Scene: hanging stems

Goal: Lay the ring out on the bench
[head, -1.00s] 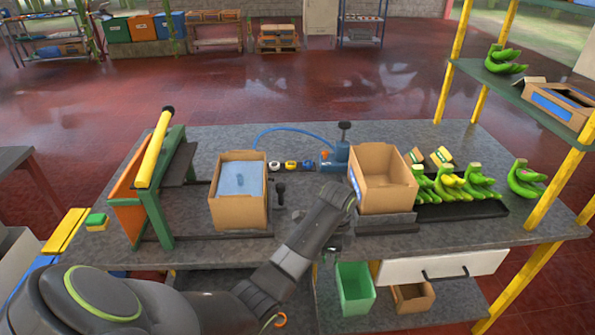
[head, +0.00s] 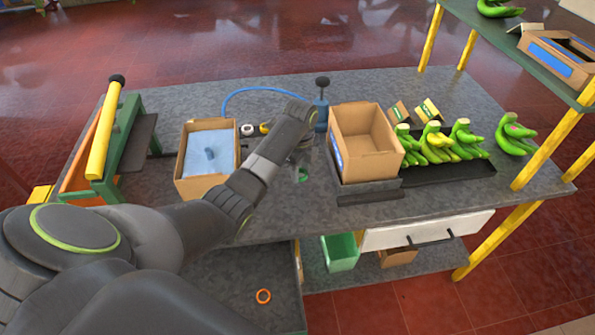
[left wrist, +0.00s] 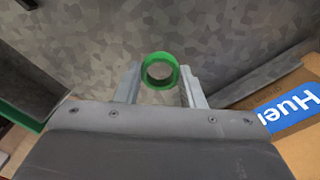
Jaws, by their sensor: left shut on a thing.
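A green ring (left wrist: 160,72) sits between the two fingertips of my left gripper (left wrist: 160,84) in the left wrist view, its opening facing the camera. The gripper is shut on it. In the head view the left gripper (head: 301,160) is over the grey bench (head: 300,214), between the two cardboard boxes, mostly hidden by my arm; a bit of the green ring (head: 303,175) shows below it. I cannot tell whether the ring touches the bench. My right gripper is not in view.
An open box (head: 364,143) stands right of the gripper; a box with a blue lining (head: 207,159) stands left. Green bananas (head: 437,145) lie in a black tray further right. The bench front between the boxes is clear.

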